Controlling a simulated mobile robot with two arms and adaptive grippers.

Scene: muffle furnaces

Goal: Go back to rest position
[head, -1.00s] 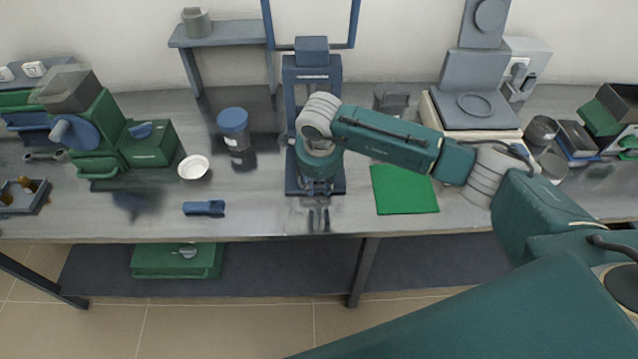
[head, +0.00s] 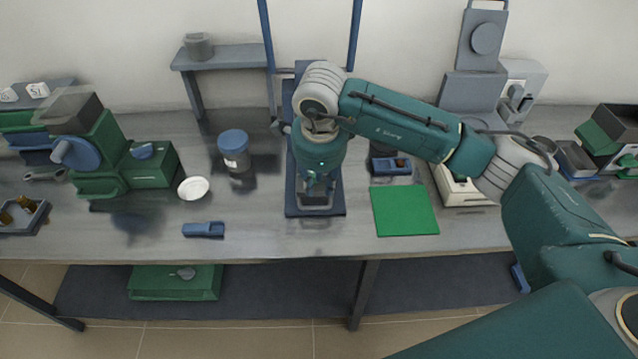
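My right arm reaches in from the right. Its gripper (head: 320,188) points down in front of the blue stand (head: 294,203) at the middle of the table. The fingers are small and overlap the stand's base and a grey block there, so I cannot tell how far they are open or whether they touch anything. My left gripper is not in view.
On the table (head: 265,230) are a green mat (head: 405,210), a blue-lidded jar (head: 234,150), a white dish (head: 194,188), a small blue block (head: 203,230) and a green machine (head: 100,150). A grey apparatus (head: 474,90) stands behind my forearm. The front middle-left is mostly clear.

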